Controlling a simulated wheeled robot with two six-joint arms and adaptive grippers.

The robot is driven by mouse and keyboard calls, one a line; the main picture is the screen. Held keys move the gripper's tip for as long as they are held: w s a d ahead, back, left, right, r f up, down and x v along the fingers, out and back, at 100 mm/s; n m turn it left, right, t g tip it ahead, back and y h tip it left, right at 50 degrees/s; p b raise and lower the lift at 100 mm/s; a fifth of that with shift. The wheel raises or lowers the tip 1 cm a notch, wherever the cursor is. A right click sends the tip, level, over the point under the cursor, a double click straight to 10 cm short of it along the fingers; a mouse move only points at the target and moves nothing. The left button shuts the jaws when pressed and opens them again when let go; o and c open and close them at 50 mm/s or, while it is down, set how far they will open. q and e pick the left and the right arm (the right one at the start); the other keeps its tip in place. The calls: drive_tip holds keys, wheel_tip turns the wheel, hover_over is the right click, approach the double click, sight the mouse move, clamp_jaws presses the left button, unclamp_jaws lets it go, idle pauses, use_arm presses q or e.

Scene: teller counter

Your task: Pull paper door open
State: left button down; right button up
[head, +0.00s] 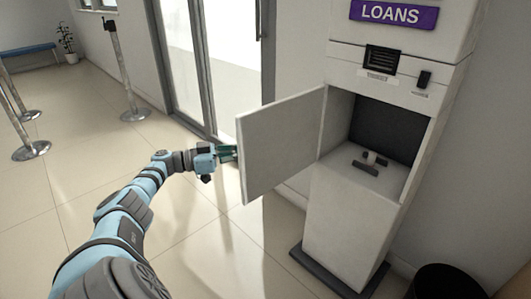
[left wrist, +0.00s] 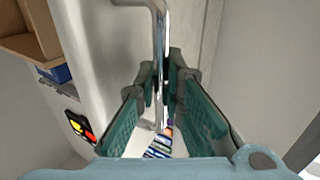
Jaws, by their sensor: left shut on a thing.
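The paper door (head: 278,145) is a white panel on the front of the white LOANS kiosk (head: 345,210). It stands swung wide open to the left, and the dark compartment (head: 385,130) behind it shows. My left gripper (head: 230,153) is at the door's outer left edge. In the left wrist view the fingers (left wrist: 166,75) are closed around a shiny metal bar handle (left wrist: 160,25). The handle is hidden behind the door in the head view. My right gripper is in neither view.
Small dark roller parts (head: 368,162) sit on the compartment floor. A black bin (head: 445,283) stands at the lower right. Glass doors (head: 225,60) are behind the open door. Metal posts (head: 128,80) stand at the left. The tiled floor around my left arm is clear.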

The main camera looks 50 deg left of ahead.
use_arm(q)
drive_tip(key=shift+a+f, duration=0.15)
drive_tip(key=shift+a, duration=0.05)
drive_tip(key=c, duration=1.7)
unclamp_jaws()
drive_tip(key=shift+s+a, duration=0.1)
drive_tip(key=v, duration=0.7)
drive_tip(key=shift+s, duration=0.15)
